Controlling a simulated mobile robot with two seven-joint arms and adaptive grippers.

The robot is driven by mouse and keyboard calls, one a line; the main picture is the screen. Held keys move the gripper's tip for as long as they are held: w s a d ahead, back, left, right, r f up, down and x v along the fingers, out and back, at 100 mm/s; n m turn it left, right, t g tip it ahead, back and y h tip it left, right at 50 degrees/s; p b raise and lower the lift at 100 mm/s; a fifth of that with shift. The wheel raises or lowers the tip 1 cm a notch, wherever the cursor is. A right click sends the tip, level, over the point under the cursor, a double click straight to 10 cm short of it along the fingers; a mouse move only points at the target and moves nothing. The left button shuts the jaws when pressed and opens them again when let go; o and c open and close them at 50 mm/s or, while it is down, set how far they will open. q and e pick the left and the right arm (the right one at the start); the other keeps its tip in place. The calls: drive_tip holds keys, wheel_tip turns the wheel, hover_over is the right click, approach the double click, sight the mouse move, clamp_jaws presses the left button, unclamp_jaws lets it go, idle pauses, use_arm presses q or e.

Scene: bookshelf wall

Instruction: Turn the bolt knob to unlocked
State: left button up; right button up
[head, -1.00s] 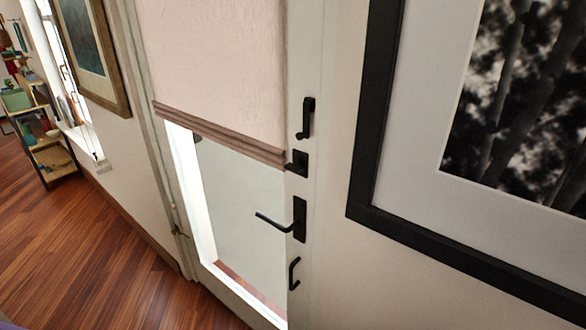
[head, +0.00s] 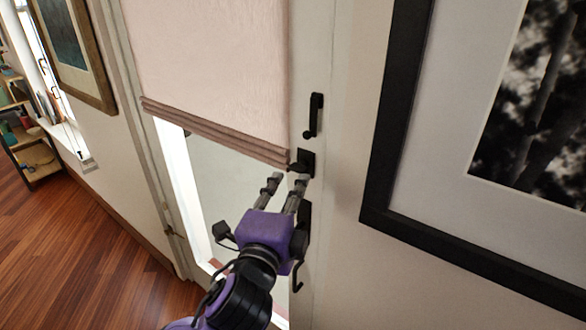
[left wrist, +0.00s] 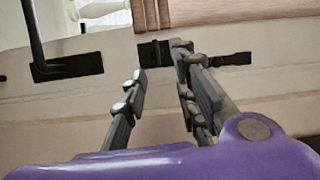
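The bolt knob (head: 304,161) is a small black knob on a square plate on the door's edge stile, just below the upper black latch (head: 315,116). In the left wrist view the bolt knob (left wrist: 154,53) shows beyond the gap between the fingers. My left gripper (head: 288,179), purple with grey fingers, is open, with its fingertips just below the knob. It also shows in the left wrist view (left wrist: 158,66). I cannot tell whether a fingertip touches the knob. My right gripper is not in view.
The lever handle's black plate (left wrist: 68,68) is beside the knob in the left wrist view; my gripper mostly hides it in the head view. A pink blind (head: 215,75) covers the door's upper glass. A black-framed picture (head: 397,110) hangs to the right.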

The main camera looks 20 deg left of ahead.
sight(297, 172)
use_arm(q)
drive_tip(key=shift+m+y, duration=0.3)
drive_tip(key=shift+m, duration=0.1)
drive_tip(key=w, duration=0.7)
drive_tip(key=shift+w+a+f+p, duration=0.2)
drive_tip(key=shift+w+a+p, duration=0.1)
drive_tip(key=shift+a+p, duration=0.1)
clamp_jaws()
